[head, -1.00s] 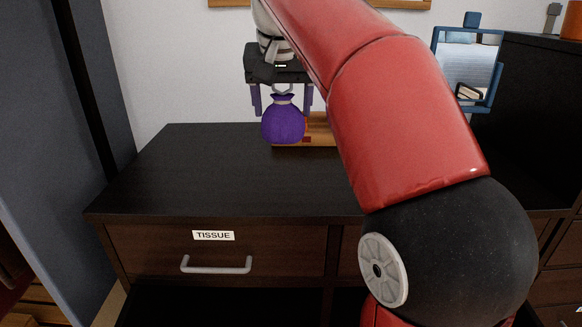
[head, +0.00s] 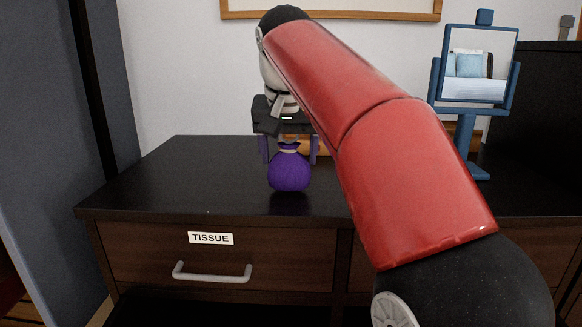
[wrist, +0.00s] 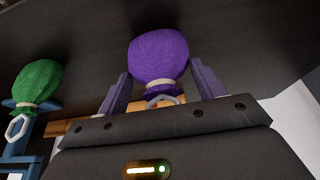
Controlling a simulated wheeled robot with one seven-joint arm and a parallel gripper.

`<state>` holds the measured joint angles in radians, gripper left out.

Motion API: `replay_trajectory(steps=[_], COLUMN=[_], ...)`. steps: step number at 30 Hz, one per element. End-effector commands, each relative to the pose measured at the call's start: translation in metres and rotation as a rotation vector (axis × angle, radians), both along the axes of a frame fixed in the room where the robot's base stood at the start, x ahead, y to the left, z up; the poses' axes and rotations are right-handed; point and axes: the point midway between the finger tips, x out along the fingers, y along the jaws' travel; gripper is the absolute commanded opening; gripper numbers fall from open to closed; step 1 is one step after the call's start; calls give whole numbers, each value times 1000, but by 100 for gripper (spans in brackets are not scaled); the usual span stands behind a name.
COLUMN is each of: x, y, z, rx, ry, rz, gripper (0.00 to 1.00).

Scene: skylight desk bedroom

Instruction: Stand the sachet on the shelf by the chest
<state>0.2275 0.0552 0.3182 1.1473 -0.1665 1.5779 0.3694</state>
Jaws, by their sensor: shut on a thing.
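A purple knitted sachet (head: 289,172) with a pale tied neck and a ring at its top hangs upright in my gripper (head: 289,152). The wrist view shows the sachet (wrist: 158,58) close up between the fingers. The dark chest (head: 200,180) lies below it; I cannot tell whether the sachet's bottom touches the top. A green sachet (wrist: 38,82) with a ring shows at the left of the wrist view; my arm probably hides it in the head view. I cannot pick out a separate shelf.
An orange-brown wooden object (head: 322,146) lies behind my gripper, partly hidden. A blue stand with a mirror (head: 478,65) is at the right. A drawer labelled TISSUE (head: 211,238) with a grey handle (head: 211,272) is in front. The chest top's left part is clear.

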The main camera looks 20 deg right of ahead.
Motion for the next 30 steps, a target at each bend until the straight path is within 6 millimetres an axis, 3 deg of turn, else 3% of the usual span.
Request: replay_trajectory(steps=[13, 14, 18, 30], x=[0, 0, 0, 0], y=[1, 1, 1, 0], z=[-7, -7, -7, -9], rx=[-1, 0, -1, 1], ry=[-2, -2, -2, -1], rz=[0, 0, 0, -1], gripper=[45, 69, 87, 89])
